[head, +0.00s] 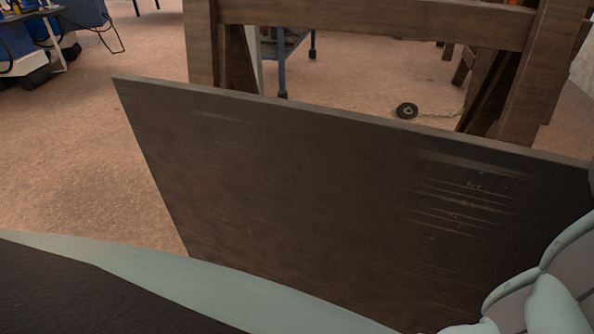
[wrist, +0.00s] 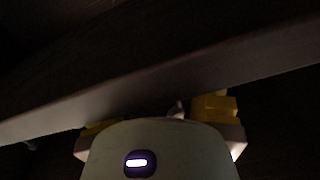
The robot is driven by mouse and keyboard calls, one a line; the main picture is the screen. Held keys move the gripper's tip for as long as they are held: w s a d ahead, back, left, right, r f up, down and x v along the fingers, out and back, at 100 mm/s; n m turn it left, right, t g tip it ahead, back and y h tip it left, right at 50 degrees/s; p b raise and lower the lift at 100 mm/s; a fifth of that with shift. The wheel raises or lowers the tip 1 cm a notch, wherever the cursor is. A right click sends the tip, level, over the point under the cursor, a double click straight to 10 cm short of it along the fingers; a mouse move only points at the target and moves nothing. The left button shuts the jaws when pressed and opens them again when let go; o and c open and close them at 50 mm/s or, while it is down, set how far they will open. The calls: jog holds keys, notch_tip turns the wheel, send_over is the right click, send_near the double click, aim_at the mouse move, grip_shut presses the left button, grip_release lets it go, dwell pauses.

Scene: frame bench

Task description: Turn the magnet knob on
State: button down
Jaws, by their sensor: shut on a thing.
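My gripper (wrist: 160,116) shows in the wrist view, with a yellow finger on each side, just beneath a long dark beam or panel edge (wrist: 150,98). It is shut on a small grey piece (wrist: 175,109) between the fingers. This piece looks like the magnet knob, but my pale gripper housing hides most of it and the picture is dark. I cannot tell which way the knob is turned. In the head view neither the knob nor my gripper's fingers show.
A large dark board (head: 290,190) slants across the head view. Behind it stands a wooden frame (head: 370,22). A black disc (head: 406,111) with a chain lies on the floor. Blue equipment (head: 30,40) stands at far left. The floor (head: 100,170) left of the board is clear.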

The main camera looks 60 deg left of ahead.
jog(key=shift+w+r, duration=0.1)
jog(key=shift+r, duration=0.05)
jog(key=c, duration=0.6)
grip_release()
jog(key=v, duration=0.7)
jog(key=shift+s+a, duration=0.2)
